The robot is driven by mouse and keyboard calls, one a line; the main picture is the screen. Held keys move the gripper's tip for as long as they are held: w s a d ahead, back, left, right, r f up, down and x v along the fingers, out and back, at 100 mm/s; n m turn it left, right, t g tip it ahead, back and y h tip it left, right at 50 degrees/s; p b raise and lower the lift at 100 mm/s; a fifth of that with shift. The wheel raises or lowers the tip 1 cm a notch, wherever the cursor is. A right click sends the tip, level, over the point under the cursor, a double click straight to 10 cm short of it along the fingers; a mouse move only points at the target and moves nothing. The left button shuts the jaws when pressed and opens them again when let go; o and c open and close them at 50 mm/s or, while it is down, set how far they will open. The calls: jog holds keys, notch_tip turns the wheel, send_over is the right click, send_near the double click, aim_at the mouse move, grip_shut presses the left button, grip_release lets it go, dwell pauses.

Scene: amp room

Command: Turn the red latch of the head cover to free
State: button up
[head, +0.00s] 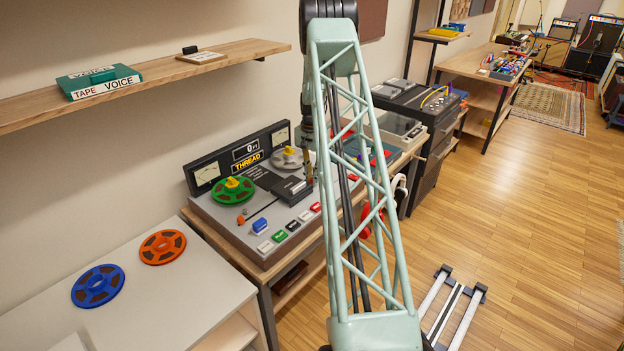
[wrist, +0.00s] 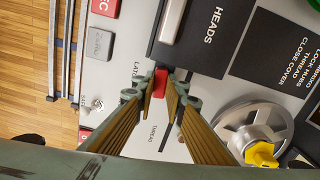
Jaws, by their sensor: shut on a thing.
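The red latch (wrist: 161,82) shows in the wrist view at the edge of the black head cover (wrist: 222,35), which is marked HEADS. My gripper (wrist: 160,95) has its two fingertips around the red latch, one on each side. A partly covered label beside it begins with LAT. In the head view my gripper (head: 309,178) points down at the tape deck (head: 220,218), beside the dark head cover (head: 286,189). The latch itself is hidden there by my gripper and arm.
A grey hub with a yellow knob (wrist: 262,153) stands close to the right finger in the wrist view. A green reel (head: 232,190) sits on the deck's left. Blue (head: 98,286) and orange (head: 162,247) reels lie on the white counter. A wooden shelf (head: 150,82) juts out above.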

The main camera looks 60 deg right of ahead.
jog(key=n, duration=0.4)
jog(key=shift+s, duration=0.25)
jog(key=n, duration=0.4)
jog(key=shift+s+d, duration=0.15)
jog(key=n, duration=0.4)
jog(key=shift+s+d+n+b, duration=0.15)
jog(key=shift+d+n+b, duration=0.05)
jog(key=shift+n+b, duration=0.15)
jog(key=shift+d+n, duration=0.2)
jog(key=shift+n, duration=1.65)
jog(key=o, duration=0.8)
jog(key=shift+o, duration=0.2)
